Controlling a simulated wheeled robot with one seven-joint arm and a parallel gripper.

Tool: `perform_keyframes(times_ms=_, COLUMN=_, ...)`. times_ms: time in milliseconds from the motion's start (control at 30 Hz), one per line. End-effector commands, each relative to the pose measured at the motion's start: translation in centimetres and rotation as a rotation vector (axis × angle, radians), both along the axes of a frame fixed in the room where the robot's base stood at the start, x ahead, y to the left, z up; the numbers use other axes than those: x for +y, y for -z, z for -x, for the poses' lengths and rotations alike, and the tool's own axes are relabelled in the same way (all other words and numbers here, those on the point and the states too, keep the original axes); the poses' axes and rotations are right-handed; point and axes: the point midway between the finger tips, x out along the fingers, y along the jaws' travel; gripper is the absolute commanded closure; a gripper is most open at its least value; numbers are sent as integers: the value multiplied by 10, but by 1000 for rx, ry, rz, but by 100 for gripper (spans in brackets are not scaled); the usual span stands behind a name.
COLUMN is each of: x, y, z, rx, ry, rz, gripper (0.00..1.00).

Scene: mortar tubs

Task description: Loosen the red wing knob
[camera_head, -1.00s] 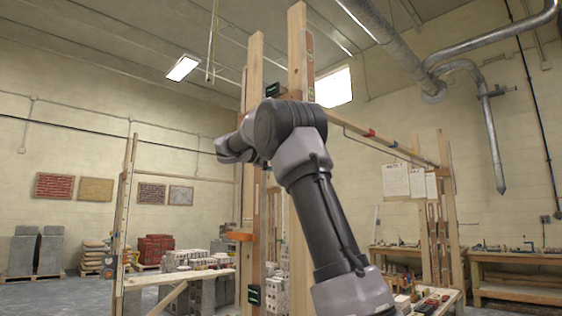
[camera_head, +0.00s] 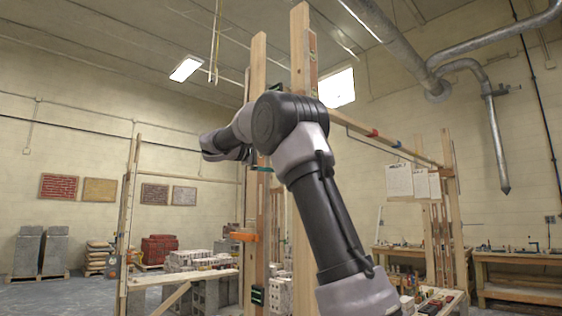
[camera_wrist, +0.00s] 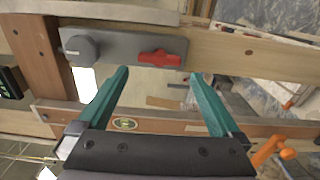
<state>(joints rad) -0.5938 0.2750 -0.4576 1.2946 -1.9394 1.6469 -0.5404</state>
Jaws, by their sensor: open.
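The red wing knob (camera_wrist: 160,58) sits on a grey metal plate (camera_wrist: 118,47) fixed to a wooden beam, near the top middle of the wrist view. It lies roughly level, with its wings pointing left and right. A round grey dial (camera_wrist: 81,49) is on the same plate to its left. My gripper (camera_wrist: 163,80) is open and empty. Its two green fingers are spread wide, below the knob in the picture and apart from it. The head view shows my arm raised before the wooden posts; the knob cannot be made out there.
Tall wooden posts (camera_head: 302,150) stand close to my arm. An orange clamp (camera_head: 243,237) is on a post, and an orange handle (camera_wrist: 268,150) shows at lower right in the wrist view. A lower wooden rail (camera_wrist: 180,125) crosses behind my fingers.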

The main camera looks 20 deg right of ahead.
Motion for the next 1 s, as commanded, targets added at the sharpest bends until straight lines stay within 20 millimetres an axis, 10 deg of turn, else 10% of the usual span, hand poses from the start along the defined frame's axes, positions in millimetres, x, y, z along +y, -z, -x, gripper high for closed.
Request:
perform_keyframes(times_ms=333, x=43, y=0, z=15, rx=1, ry=-1, rz=0, gripper=0)
perform_keyframes(times_ms=1000, x=32, y=9, z=21, rx=13, ry=-3, rz=-43, gripper=0)
